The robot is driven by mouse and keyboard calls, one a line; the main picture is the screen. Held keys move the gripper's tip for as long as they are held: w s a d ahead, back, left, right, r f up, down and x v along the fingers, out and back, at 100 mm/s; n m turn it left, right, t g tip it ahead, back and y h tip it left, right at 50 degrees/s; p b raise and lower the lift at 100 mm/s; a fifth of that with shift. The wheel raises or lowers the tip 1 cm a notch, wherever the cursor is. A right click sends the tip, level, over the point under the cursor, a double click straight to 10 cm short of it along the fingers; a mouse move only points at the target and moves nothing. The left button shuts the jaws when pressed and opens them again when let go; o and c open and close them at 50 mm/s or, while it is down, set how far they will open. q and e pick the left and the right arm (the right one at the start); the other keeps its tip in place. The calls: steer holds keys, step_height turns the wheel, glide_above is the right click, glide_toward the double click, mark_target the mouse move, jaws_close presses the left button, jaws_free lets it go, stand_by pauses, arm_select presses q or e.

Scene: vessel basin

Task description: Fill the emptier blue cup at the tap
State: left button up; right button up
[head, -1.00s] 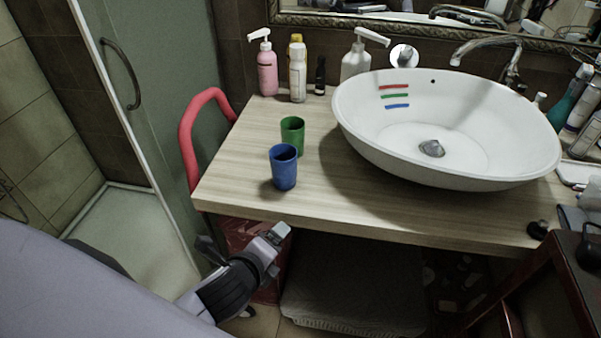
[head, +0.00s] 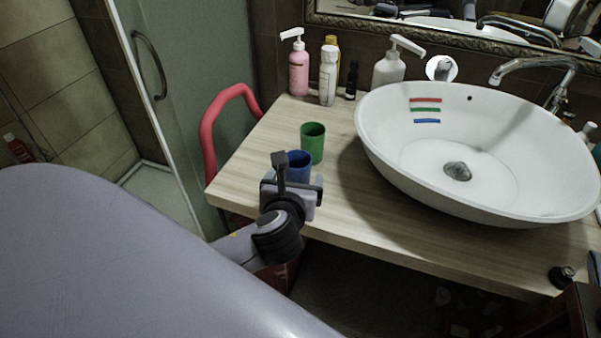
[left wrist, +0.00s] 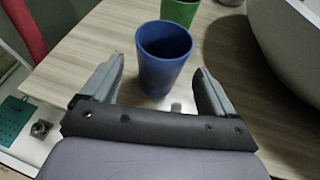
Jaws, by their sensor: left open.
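A blue cup (head: 299,162) stands upright near the left front of the wooden counter, partly hidden by my gripper in the head view. In the left wrist view the blue cup (left wrist: 163,62) stands between and just beyond my open fingers. A green cup (head: 313,142) stands just behind it; part of it also shows in the left wrist view (left wrist: 180,10). My left gripper (left wrist: 158,88) is open and empty; in the head view (head: 290,172) it is at the blue cup's near side. The tap (head: 535,66) reaches over the basin. My right gripper is not in view.
The white basin (head: 480,190) has red, green and blue stripes inside and fills the counter's right part. Bottles, including a pink pump bottle (head: 299,72), stand along the back wall. A red rail (head: 212,118) curves by the counter's left edge. The counter's (head: 252,165) left front is bare.

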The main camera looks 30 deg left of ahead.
mark_target(300, 161)
arm_select(q)
steer(key=shift+x, duration=2.55)
steer(key=shift+f, duration=0.15)
steer(key=c, duration=1)
